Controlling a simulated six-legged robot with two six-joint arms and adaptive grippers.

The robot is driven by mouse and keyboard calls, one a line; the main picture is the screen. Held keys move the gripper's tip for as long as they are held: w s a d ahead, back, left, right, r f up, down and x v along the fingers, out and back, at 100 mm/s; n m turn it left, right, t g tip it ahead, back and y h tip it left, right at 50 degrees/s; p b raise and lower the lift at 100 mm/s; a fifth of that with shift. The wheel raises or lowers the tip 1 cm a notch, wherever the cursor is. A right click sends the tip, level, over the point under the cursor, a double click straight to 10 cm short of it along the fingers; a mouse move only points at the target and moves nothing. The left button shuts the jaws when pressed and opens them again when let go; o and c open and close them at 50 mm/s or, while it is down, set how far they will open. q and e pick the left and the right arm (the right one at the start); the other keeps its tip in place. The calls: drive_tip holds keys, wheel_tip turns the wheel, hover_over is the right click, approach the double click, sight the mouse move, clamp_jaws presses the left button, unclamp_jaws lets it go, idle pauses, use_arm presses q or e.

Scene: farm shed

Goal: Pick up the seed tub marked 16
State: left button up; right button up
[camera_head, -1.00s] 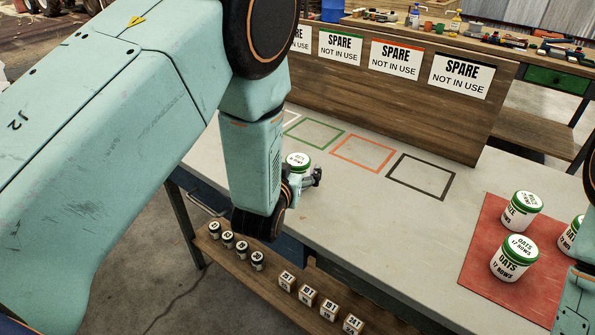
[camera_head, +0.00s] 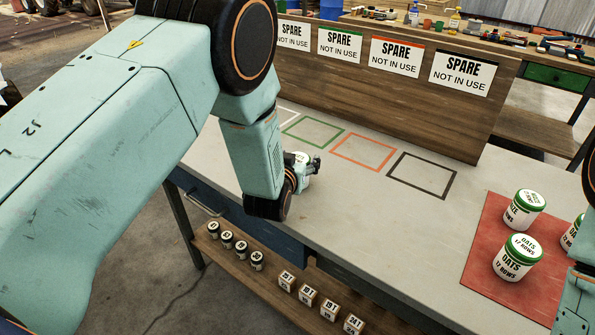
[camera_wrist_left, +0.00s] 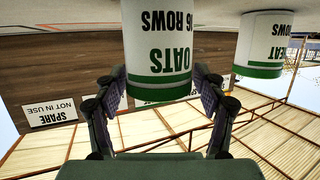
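A white tub with a green lid, marked OATS and 16 ROWS, stands on the bench; in the wrist view the tub (camera_wrist_left: 158,45) appears upside down and fills the middle. My left gripper (camera_head: 312,166) is low at the bench, right by the tub. In the wrist view its two fingers (camera_wrist_left: 160,92) lie on either side of the tub, with what looks like a narrow gap at the lid. The right gripper is out of view; only part of my right arm shows at the right edge.
A second green-lidded tub (camera_wrist_left: 264,45) ending in EAT stands close by. More tubs, including OATS 17 ROWS (camera_head: 513,267), stand on a red mat (camera_head: 490,235). A board with SPARE signs (camera_head: 397,56) backs the bench. Several small weights (camera_head: 242,247) and blocks (camera_head: 308,296) line the lower shelf.

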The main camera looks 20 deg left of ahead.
use_arm(q)
drive_tip(key=shift+s+d+r, duration=0.1)
drive_tip(key=shift+s+r, duration=0.1)
drive_tip(key=c, duration=0.4)
drive_tip(key=shift+w+f, duration=0.15)
drive_tip(key=c, duration=0.5)
drive_tip(key=shift+c, duration=0.3)
